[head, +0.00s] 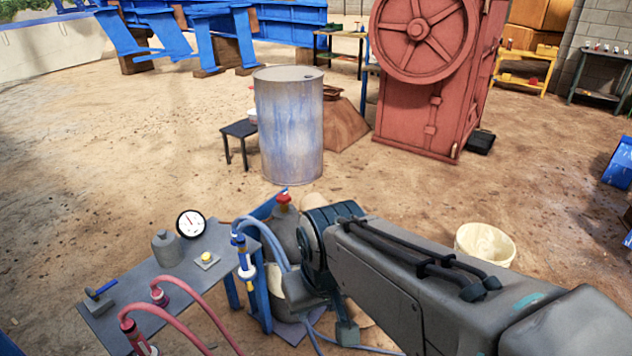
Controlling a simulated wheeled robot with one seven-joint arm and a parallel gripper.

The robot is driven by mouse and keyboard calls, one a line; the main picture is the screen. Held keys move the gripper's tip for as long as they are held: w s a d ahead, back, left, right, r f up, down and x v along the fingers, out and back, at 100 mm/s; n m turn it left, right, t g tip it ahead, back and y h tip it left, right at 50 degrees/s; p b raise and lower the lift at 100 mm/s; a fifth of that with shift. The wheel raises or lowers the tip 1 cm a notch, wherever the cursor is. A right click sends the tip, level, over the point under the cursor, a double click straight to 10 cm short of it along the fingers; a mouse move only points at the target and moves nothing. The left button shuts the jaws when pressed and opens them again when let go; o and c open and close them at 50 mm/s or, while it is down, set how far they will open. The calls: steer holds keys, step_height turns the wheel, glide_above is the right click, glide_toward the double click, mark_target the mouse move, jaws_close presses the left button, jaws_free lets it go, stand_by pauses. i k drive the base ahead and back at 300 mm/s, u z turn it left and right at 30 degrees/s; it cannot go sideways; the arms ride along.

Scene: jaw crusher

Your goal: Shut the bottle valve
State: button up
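A grey gas bottle (283,226) stands just behind the right end of the grey side table, with a red valve knob (284,199) on top. My arm comes in from the lower right and ends close beside the bottle, its dark wrist joint covering the bottle's right side. Part of my gripper (346,333) seems to show below the wrist, lower than the valve and apart from it. The rest of it is hidden by my arm, so its opening and anything in it cannot be made out. How far the valve is turned cannot be seen.
Blue hoses (268,240) hang near the bottle. A metal drum (289,130) stands behind; a pale bucket (485,243) stands right. Open dirt surrounds them.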

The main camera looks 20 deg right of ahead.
mark_target(284, 198)
steer(key=z, duration=0.25)
steer(key=k, duration=0.65)
steer(key=z, duration=0.25)
steer(key=i, duration=1.45)
steer(key=u, duration=0.4)
